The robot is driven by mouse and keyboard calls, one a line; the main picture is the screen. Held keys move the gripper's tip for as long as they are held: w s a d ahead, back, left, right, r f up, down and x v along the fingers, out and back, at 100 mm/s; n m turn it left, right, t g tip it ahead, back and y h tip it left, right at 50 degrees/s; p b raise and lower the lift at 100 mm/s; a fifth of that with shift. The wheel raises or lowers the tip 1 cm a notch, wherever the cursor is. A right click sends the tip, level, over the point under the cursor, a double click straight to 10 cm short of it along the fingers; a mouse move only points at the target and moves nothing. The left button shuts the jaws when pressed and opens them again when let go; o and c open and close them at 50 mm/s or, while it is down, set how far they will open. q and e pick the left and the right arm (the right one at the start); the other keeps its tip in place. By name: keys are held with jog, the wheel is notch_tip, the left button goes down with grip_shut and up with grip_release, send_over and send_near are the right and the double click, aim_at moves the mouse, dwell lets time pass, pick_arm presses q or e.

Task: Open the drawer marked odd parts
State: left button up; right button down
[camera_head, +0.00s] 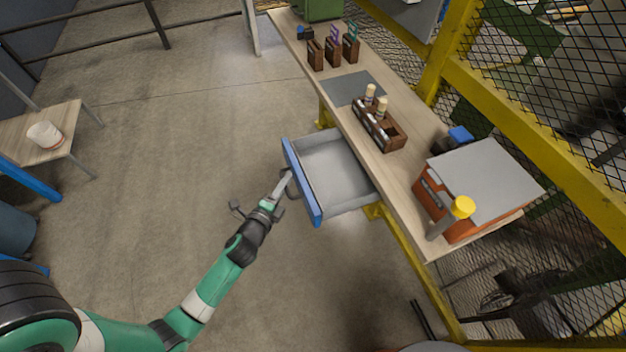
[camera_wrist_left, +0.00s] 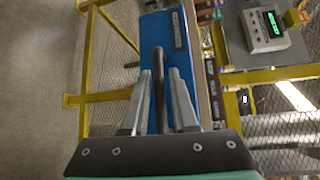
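A drawer with a blue front (camera_head: 302,182) and a grey tray inside (camera_head: 335,165) stands pulled out from under the wooden bench. It looks empty. The blue front (camera_wrist_left: 186,62) fills the middle of the left wrist view and bears a small dark label (camera_wrist_left: 178,30); its text is too small to read. My left gripper (camera_head: 284,184) is at the front's outer face. In the left wrist view its two fingers (camera_wrist_left: 160,85) lie close on either side of the dark bar handle (camera_wrist_left: 159,62) and appear shut on it. My right gripper is not in view.
The bench (camera_head: 408,170) carries a wooden rack (camera_head: 380,130), a grey mat (camera_head: 353,88), several brown holders and an orange box with a grey lid (camera_head: 490,178). Yellow posts and mesh stand behind. The floor left of the drawer is clear; a small table (camera_head: 30,125) stands far left.

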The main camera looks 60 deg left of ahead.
pick_arm(q)
jog(key=shift+s, duration=0.1)
